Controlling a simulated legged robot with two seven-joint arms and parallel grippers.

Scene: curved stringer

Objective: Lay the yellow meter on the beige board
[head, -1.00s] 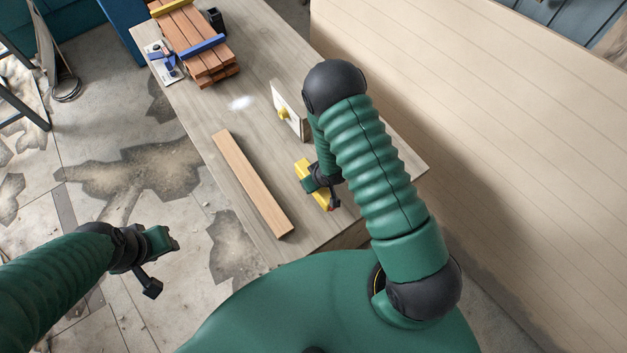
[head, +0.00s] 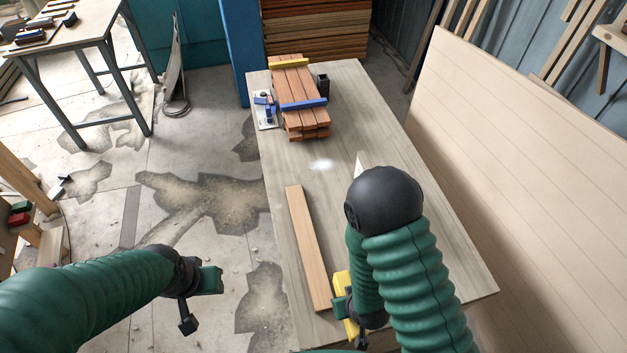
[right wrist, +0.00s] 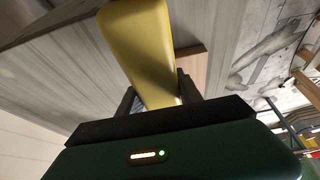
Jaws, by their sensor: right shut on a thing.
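The yellow meter (head: 342,284) is in my right gripper (head: 346,310), beside the near end of the light wood board. The meter also shows in the right wrist view (right wrist: 142,50), between the two dark fingers (right wrist: 155,98). My right arm hides part of it, and I cannot tell how high it is above the table. The beige board (head: 307,240) lies flat on the grey wooden table (head: 420,245), along its left side, with nothing on it. My left gripper (head: 200,302) is open and empty, over the floor left of the table.
A stack of reddish planks (head: 297,110) with yellow and blue bars stands at the table's far end. A blue and white tool (head: 265,110) and a black holder (head: 322,86) flank it. A large pale panel (head: 530,150) leans to the right.

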